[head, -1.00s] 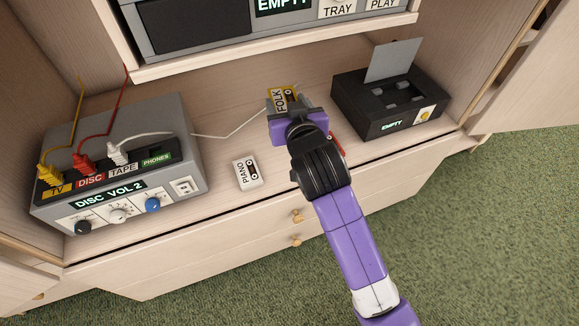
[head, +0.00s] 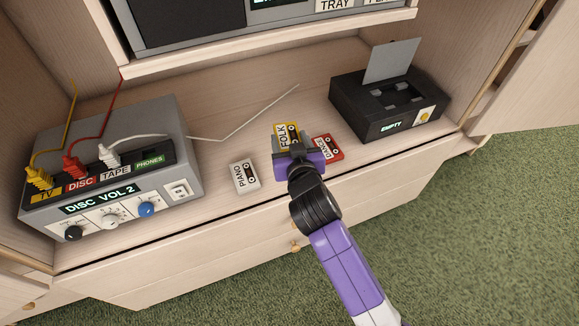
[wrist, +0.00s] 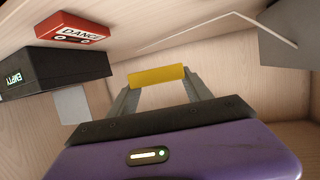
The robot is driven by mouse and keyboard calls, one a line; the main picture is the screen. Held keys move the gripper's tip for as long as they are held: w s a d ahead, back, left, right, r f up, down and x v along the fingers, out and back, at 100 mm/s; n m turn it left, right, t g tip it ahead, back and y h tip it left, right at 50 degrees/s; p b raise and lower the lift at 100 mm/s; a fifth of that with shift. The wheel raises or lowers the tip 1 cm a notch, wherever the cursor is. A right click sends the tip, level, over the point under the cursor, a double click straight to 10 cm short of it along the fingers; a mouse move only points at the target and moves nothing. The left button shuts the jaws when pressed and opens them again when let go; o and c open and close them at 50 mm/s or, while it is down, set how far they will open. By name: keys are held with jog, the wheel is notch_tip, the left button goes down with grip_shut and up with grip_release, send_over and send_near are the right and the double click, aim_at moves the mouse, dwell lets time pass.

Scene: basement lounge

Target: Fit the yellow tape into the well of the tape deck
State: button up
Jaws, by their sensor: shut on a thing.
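The yellow tape (head: 281,135), labelled FOLK, is held in my gripper (head: 291,143). In the wrist view the yellow tape (wrist: 158,76) spans between the two fingertips, and my gripper (wrist: 160,84) is shut on it. The black tape deck (head: 375,121) stands on the shelf to the right of my gripper, its grey lid raised and its well (head: 397,93) uncovered. Its display reads EMPTY. The tape deck (wrist: 58,72) also shows at the left of the wrist view. My gripper is apart from the deck.
A red DANCE tape (head: 328,148) lies between my gripper and the deck. A white PIANO tape (head: 244,175) lies to the left. A grey switch box (head: 180,150) with plugged cables stands at far left. A silver disc unit (head: 290,22) overhangs behind.

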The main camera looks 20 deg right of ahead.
notch_tip(320, 180, down, 10)
jog(key=b, duration=0.2)
jog(key=shift+r+b, duration=0.1)
jog(key=shift+b, duration=0.3)
jog(key=o, duration=1.4)
jog(key=shift+c, duration=0.2)
jog(key=v, duration=0.5)
jog(key=p+v, duration=0.1)
jog(key=v, duration=0.1)
jog(key=shift+s+f, duration=0.2)
jog(key=shift+s, duration=0.25)
